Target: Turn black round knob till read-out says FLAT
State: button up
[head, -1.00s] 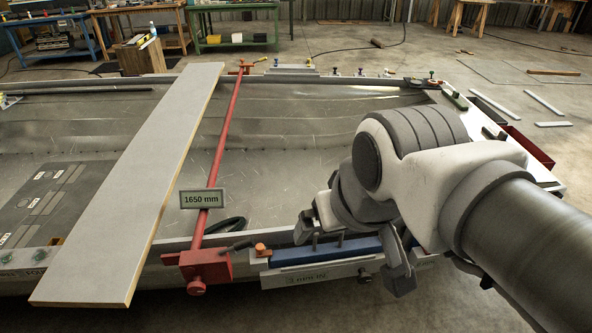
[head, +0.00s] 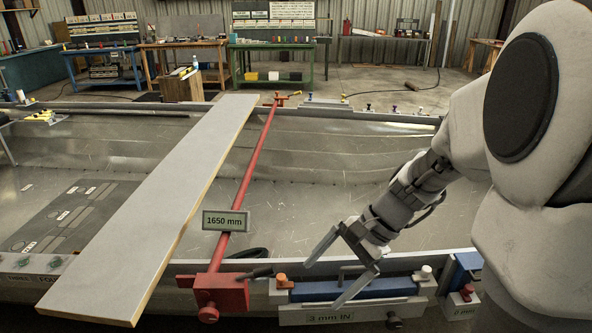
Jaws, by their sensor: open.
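A black round knob (head: 394,323) sits low on the front of a pale straightedge plate (head: 350,312) at the near edge of the hull, at the bottom of the head view. The plate's read-out (head: 331,317) says "3 mm IN". A blue bar (head: 385,287) lies along the rim just above it. My gripper (head: 323,284) is open and empty, its two fingers spread and pointing down and left above the blue bar. It is up and left of the knob, apart from it. Whether a finger touches the bar I cannot tell.
Left of the blue bar a red clamp (head: 222,290) grips the rim; its red bar spans the hull with a "1650 mm" tag (head: 226,221). A long grey plank (head: 165,190) lies across further left. At right is another blue fixture (head: 465,265) reading "0 mm" (head: 463,308).

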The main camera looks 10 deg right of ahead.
jog(key=w+d+f+m+t+y+b, duration=0.2)
jog(key=w+f+m+y, duration=0.1)
jog(key=f+m, duration=0.25)
jog(key=w+d+f+m+t+y+b, duration=0.1)
jog(key=w+d+f+m+y+b, duration=0.1)
jog(key=d+f+m, duration=0.3)
jog(key=m+t+h+b, duration=1.1)
jog(key=m+t+h, duration=0.4)
jog(key=m, duration=1.9)
send_near(395, 326)
jog(key=shift+g+h, duration=0.4)
jog(key=shift+h, duration=0.2)
jog(key=b+x, duration=0.1)
jog(key=x, duration=0.2)
jog(key=b+x, duration=0.2)
jog(key=x, duration=0.2)
jog(key=b+x, duration=0.1)
jog(key=x, duration=0.3)
jog(key=shift+w+a+r, duration=0.1)
jog(key=shift+a+r, duration=0.05)
jog(key=shift+a, duration=0.25)
jog(key=c, duration=1.3)
jog(key=shift+n, duration=0.25)
